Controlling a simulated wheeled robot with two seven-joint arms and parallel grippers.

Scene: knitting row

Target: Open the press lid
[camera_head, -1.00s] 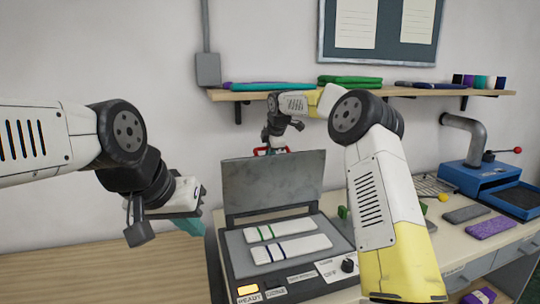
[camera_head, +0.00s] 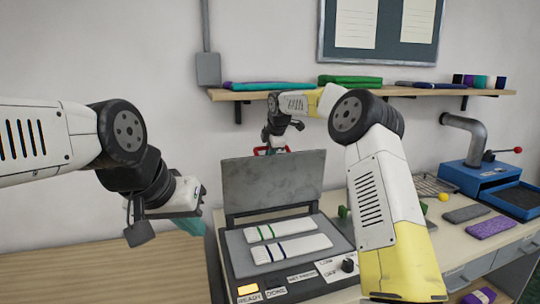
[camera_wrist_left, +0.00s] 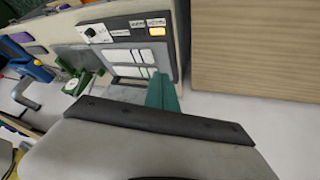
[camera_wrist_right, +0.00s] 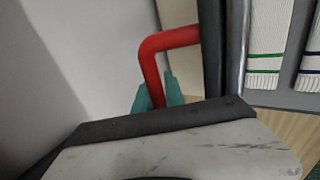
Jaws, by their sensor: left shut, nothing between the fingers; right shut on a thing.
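The press (camera_head: 236,245) stands on the worktable with its grey lid (camera_head: 272,180) raised close to upright. Two white knitted pieces with stripes (camera_head: 290,246) lie flat on its bed. The red lid handle (camera_wrist_right: 165,42) shows large in the right wrist view and partly behind the lid's top edge in the head view. My right gripper (camera_wrist_right: 158,92) is shut on the red handle, its teal fingers on either side of the bar. My left gripper (camera_head: 195,226) is shut and empty, in the air left of the press; its teal fingers also show in the left wrist view (camera_wrist_left: 162,92).
A wooden shelf (camera_head: 300,94) with folded knits runs along the wall behind the lid. A blue machine (camera_head: 490,178) and knitted pieces (camera_head: 491,228) are on the table at right. The wooden surface (camera_head: 100,270) at left is bare.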

